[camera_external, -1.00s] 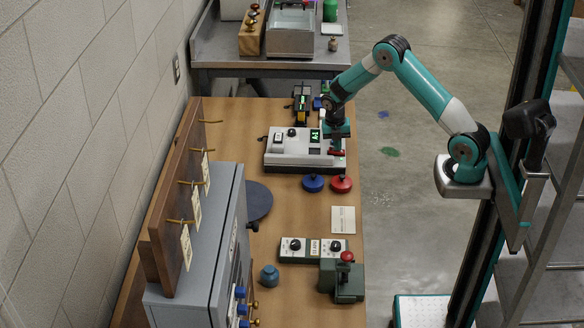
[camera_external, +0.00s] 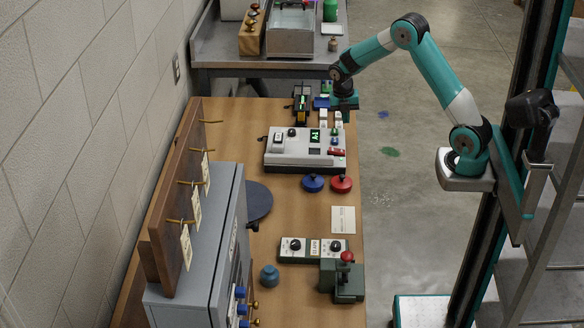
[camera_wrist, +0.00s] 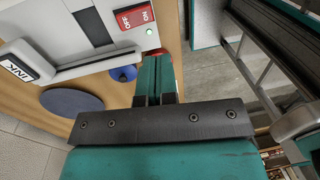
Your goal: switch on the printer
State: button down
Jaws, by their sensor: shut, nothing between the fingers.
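The printer (camera_external: 290,160) is a pale grey box on the wooden table, with a lit green display reading A-1. Its red rocker switch (camera_external: 336,153) sits at its front right. Which side of the rocker is down is hard to tell. My gripper (camera_external: 345,103) is beyond the printer's far right corner, above the table edge and clear of the switch. In the wrist view my gripper (camera_wrist: 155,72) is shut and empty.
A blue knob (camera_external: 313,183) and a red knob (camera_external: 341,184) stand in front of the printer. A dark device (camera_external: 301,102) stands behind it. A green box with a red ball (camera_external: 346,257) is nearer. A grey cabinet (camera_external: 205,240) lines the left. Open floor lies right.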

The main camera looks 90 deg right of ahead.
jog(key=shift+s+r, duration=0.25)
jog(key=shift+r, duration=1)
jog(key=s+a+r+m+t+y, duration=0.1)
jog(key=a+r+m, duration=0.3)
jog(key=a, duration=0.9)
jog(key=s+a+r+m+t+y, duration=0.1)
jog(key=a+r, duration=0.4)
jog(key=a, duration=0.8)
jog(key=s+a+r+m+y, duration=0.2)
jog(key=s+a+m, duration=0.4)
jog(key=s+a, duration=0.9)
jog(key=shift+s+a+r+g, duration=0.3)
jog(key=shift+s+r, duration=0.2)
jog(key=shift+s, duration=0.2)
jog(key=c, duration=1.8)
grip_release()
